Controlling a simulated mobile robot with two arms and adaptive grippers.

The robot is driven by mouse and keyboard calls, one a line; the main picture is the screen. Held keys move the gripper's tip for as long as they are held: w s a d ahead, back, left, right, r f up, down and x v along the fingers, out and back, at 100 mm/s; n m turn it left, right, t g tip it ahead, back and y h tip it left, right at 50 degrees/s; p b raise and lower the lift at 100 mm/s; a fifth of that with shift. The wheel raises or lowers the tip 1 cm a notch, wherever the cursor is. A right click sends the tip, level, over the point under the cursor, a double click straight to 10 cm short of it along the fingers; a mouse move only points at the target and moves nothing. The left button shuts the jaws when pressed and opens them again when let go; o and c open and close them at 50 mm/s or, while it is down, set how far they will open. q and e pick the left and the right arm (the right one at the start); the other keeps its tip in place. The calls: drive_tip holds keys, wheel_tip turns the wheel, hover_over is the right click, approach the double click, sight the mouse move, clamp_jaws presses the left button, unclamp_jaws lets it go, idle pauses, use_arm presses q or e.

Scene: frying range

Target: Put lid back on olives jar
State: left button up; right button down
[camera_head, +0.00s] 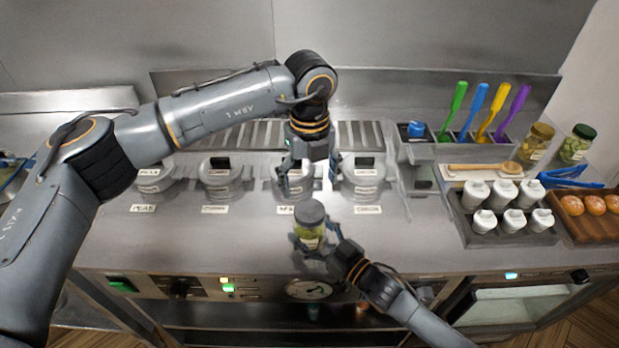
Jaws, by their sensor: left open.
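A small glass jar with greenish contents, seemingly the olives jar (308,238), stands upright near the counter's front edge. A grey round lid (309,212) sits on its top; I cannot tell how firmly it is seated. My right gripper (317,250) comes in from the lower right and is closed around the jar's lower body, hiding part of it. My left gripper (309,180) points down above and behind the jar. Its fingers are spread with nothing between them, and it is apart from the lid.
Several lidded round pots (221,177) line the counter behind, with name labels before them. To the right are a rack of coloured spatulas (489,118), a tray of white bottles (513,238), two other jars (575,146), blue tongs (572,179) and a brown tray (590,230). The front-left counter is clear.

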sight(309, 210)
use_arm(q)
wheel_tip(309, 210, down, 8)
drive_tip(key=shift+r, duration=0.1)
idle(0.4)
